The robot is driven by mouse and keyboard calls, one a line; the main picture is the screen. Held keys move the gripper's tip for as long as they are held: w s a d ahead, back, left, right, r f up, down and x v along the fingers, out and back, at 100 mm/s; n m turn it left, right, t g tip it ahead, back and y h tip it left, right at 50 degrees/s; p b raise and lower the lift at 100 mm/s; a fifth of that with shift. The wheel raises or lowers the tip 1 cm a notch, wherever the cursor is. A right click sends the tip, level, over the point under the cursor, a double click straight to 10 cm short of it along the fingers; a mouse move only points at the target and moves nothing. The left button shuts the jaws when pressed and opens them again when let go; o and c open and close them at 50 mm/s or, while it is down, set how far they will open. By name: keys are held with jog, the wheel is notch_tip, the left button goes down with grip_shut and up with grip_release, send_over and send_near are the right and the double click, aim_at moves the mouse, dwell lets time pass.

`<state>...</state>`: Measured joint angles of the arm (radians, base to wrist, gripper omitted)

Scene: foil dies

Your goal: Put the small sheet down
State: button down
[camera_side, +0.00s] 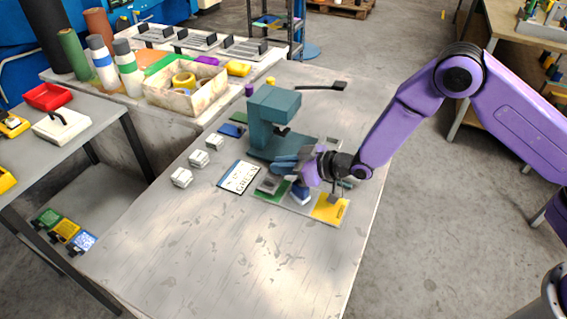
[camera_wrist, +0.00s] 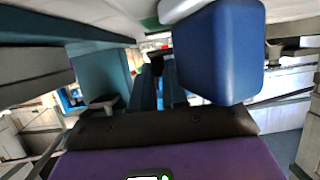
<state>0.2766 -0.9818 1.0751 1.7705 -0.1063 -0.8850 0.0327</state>
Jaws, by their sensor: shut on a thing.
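My gripper (camera_side: 284,168) reaches in level from the right, low at the front of the teal press (camera_side: 272,112). In the wrist view its two fingers (camera_wrist: 160,80) are close together around something thin. I take this to be the small sheet, but it is too small and dark to make out its shape. A blue block with a pale base (camera_side: 300,195) stands on the board just below and in front of the gripper. It looms large in the wrist view (camera_wrist: 220,50). The board (camera_side: 292,205) has a green area and a yellow patch (camera_side: 330,208).
A lettered card (camera_side: 239,176) lies left of the board, with several small grey blocks (camera_side: 198,158) beyond it. A blue pad (camera_side: 231,130) lies near the press. The press lever (camera_side: 340,86) sticks out to the right. The near part of the table is bare.

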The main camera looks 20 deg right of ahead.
jog(key=shift+f, duration=0.35)
jog(key=c, duration=1.1)
grip_release()
jog(key=shift+s, duration=0.1)
jog(key=shift+c, duration=0.2)
jog(key=shift+r, duration=0.55)
jog(key=v, duration=1.2)
jog(key=shift+r, duration=0.15)
